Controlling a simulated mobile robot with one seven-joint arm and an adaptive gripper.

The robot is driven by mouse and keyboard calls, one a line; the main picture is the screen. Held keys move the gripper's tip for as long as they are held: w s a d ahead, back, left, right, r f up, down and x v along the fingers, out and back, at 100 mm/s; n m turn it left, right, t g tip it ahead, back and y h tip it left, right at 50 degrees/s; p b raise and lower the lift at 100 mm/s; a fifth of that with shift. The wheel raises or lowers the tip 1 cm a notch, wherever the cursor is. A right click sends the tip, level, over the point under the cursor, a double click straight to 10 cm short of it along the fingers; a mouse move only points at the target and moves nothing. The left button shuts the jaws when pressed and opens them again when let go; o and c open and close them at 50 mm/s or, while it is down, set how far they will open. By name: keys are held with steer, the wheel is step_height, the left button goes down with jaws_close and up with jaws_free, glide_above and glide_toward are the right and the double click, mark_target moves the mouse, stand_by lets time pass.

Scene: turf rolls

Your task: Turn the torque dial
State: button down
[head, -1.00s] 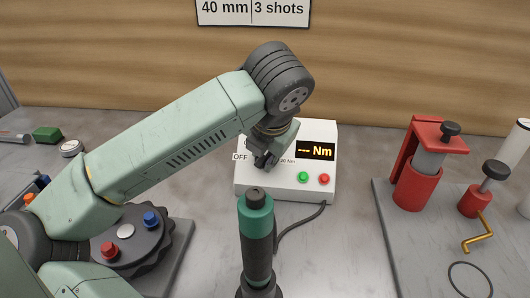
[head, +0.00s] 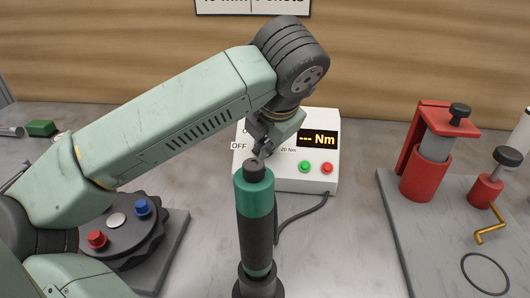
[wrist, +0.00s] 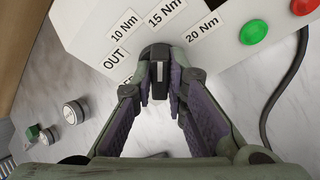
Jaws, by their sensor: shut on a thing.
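The torque dial (wrist: 158,85) is a small dark knob with a pale line on it, on the face of a white control box (head: 318,178). In the wrist view my gripper (wrist: 160,88) has its two purple-padded fingers on either side of the dial, shut on it. Labels for 10 Nm, 15 Nm, 20 Nm and OUT surround the dial; another label is partly hidden by a finger. In the head view my arm and gripper (head: 262,150) hide the dial.
A green button (head: 305,167) and a red button (head: 327,168) sit right of the dial. A green and black upright tool (head: 256,215) stands in front of the box, with a cable behind it. A red clamp fixture (head: 422,165) stands on a grey plate at right.

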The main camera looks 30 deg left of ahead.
stand_by(0.3)
steer(key=c, duration=1.6)
jaws_free()
steer(key=shift+r, duration=0.1)
steer(key=v, duration=0.7)
steer(key=shift+d, duration=0.15)
steer(key=shift+r, duration=0.15)
steer(key=shift+s, duration=0.1)
